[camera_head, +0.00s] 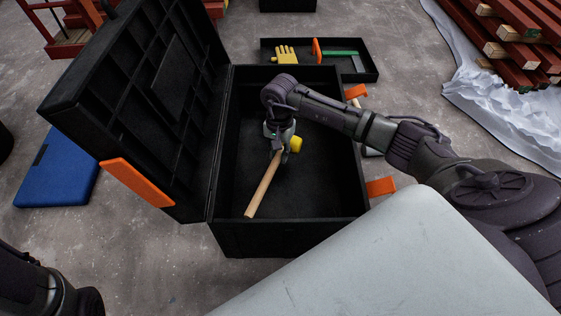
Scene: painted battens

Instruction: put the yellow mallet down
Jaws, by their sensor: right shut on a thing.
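The yellow mallet has a pale wooden handle (264,184) and a yellow head (295,144). My right gripper (279,147) points down and is shut on the mallet near its head. The mallet is over or inside the open black toolbox (292,239); I cannot tell whether it touches the floor of the box. The handle slants towards the lower left of the box. My left arm shows only as a dark part at the lower left corner, and its gripper is not in view.
The toolbox lid (140,90) stands open on the left, with orange latches at the right side. Behind is a black tray (366,72) with a yellow glove (285,54) and a green-handled tool (340,53). A blue mat (58,172) lies left. Red battens (500,35) are stacked at upper right.

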